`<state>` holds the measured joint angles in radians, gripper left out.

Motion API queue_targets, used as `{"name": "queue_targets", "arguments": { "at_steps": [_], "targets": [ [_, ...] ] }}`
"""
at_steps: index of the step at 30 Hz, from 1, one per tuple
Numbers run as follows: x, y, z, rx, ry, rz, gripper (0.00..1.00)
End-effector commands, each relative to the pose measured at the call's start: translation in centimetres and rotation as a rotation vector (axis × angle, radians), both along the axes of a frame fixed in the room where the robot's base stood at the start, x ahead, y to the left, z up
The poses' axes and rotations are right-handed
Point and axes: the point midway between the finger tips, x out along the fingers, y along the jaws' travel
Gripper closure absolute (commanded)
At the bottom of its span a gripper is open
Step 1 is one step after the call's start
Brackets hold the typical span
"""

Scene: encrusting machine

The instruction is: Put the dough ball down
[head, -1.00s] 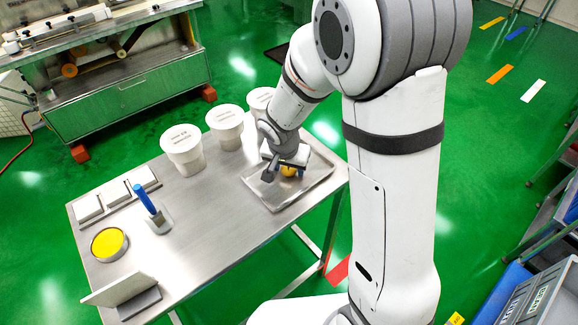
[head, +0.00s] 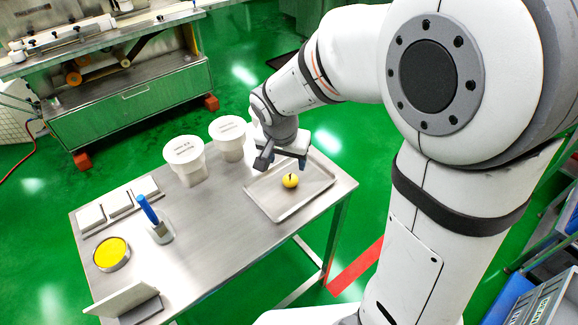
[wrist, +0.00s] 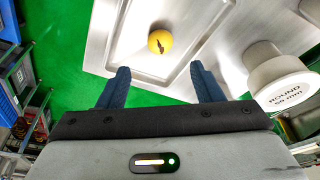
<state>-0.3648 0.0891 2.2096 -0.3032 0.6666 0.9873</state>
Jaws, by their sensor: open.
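The yellow dough ball (head: 290,181) rests on the metal tray (head: 305,203), near its middle, with a dark mark on its top. In the wrist view the dough ball (wrist: 160,42) lies beyond the fingertips, between their lines and apart from them. My gripper (head: 283,166) is open and empty, behind and above the ball in the head view. Both blue-grey fingers (wrist: 158,78) show spread apart in the wrist view, with nothing between them.
The tray lies at the right end of a steel table (head: 215,235). White tubs (head: 185,158) stand at the back, one close to my gripper. A blue-handled tool (head: 150,212), a yellow-filled round dish (head: 111,253) and white blocks (head: 118,203) occupy the left. The table's middle is clear.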

Motion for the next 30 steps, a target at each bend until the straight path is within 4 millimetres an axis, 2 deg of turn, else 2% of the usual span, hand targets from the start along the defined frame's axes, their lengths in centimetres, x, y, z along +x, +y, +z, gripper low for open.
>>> {"name": "queue_targets", "arguments": {
  "at_steps": [5, 8, 11, 15, 18, 24, 30],
  "targets": [
    [-0.5, -0.1, 1.4, -0.001, 0.001, 0.004, 0.4],
    [-1.5, -1.4, 2.3, -0.002, 0.007, 0.024, 0.4],
    [-3.4, -3.7, 3.6, -0.004, 0.018, 0.069, 0.4],
    [-7.3, -7.2, 5.4, -0.005, 0.037, 0.164, 0.4],
    [-10.2, -9.0, 6.1, -0.002, 0.045, 0.237, 0.4],
    [-14.4, -10.7, 6.6, 0.004, 0.048, 0.356, 0.4],
    [-15.8, -11.4, 6.6, 0.005, 0.048, 0.4, 0.4]
  ]
}}
